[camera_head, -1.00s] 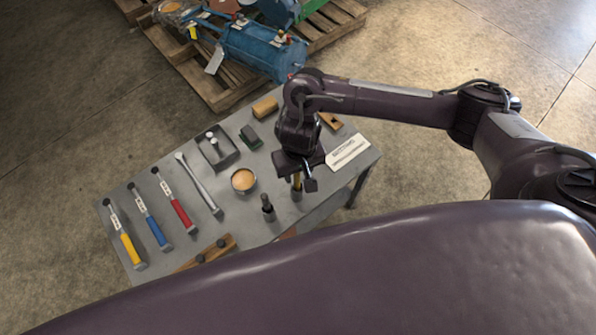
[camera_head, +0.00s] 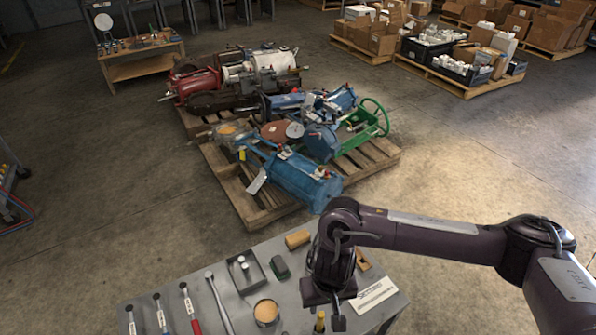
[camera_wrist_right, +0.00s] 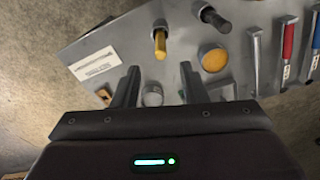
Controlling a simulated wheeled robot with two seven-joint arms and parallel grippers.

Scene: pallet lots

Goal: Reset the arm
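My right arm comes in from the right in the head view. Its gripper (camera_head: 330,312) hangs over the right part of the grey workbench (camera_head: 200,290), beside a yellow-handled tool (camera_head: 320,322) and a white card (camera_head: 374,295). In the right wrist view the two fingers (camera_wrist_right: 160,78) are spread apart. A small round metallic object (camera_wrist_right: 152,94) shows between them on the bench, with no visible contact. The yellow-handled tool (camera_wrist_right: 160,43) stands beyond the fingertips. My left gripper is in neither view.
On the bench lie a tan-filled bowl (camera_head: 266,311), a grey tray (camera_head: 245,273), a tan block (camera_head: 297,239) and a red-handled tool (camera_head: 191,310). Beyond stands a pallet (camera_head: 235,190) with blue machine parts. Open floor lies around the pallets.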

